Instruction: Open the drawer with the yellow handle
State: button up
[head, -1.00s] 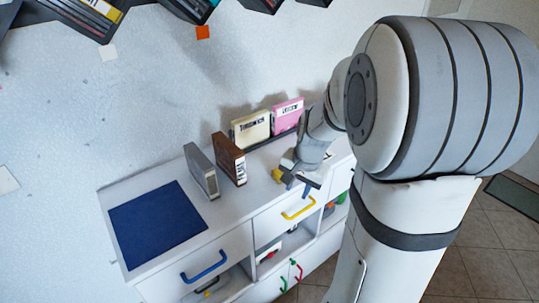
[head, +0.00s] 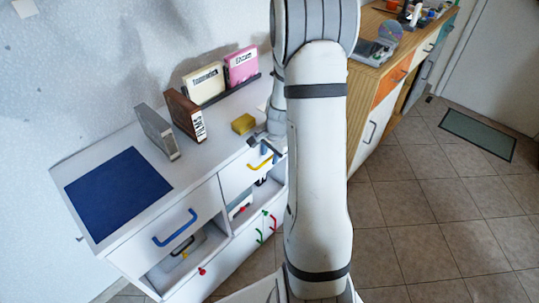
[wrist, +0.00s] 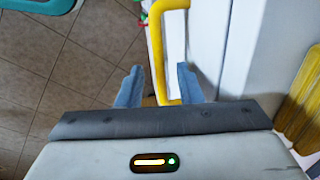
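The yellow handle (head: 260,165) is on the front of a white drawer (head: 236,180), which looks closed, in the upper right of the white cabinet. My gripper (head: 264,146) is just above and in front of that handle in the head view, partly hidden by my arm. In the wrist view my gripper (wrist: 160,85) has its two blue-grey fingers apart. The bar of the yellow handle (wrist: 156,50) runs between them, and I see no contact with either finger.
A yellow block (head: 243,124) lies on the cabinet top near my gripper. A blue-handled drawer (head: 165,225) is to the left. A grey case (head: 157,132), a brown case (head: 185,115) and a rack with two cases stand behind.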

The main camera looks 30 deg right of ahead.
jog(key=shift+f, duration=0.1)
jog(key=shift+c, duration=0.5)
grip_shut()
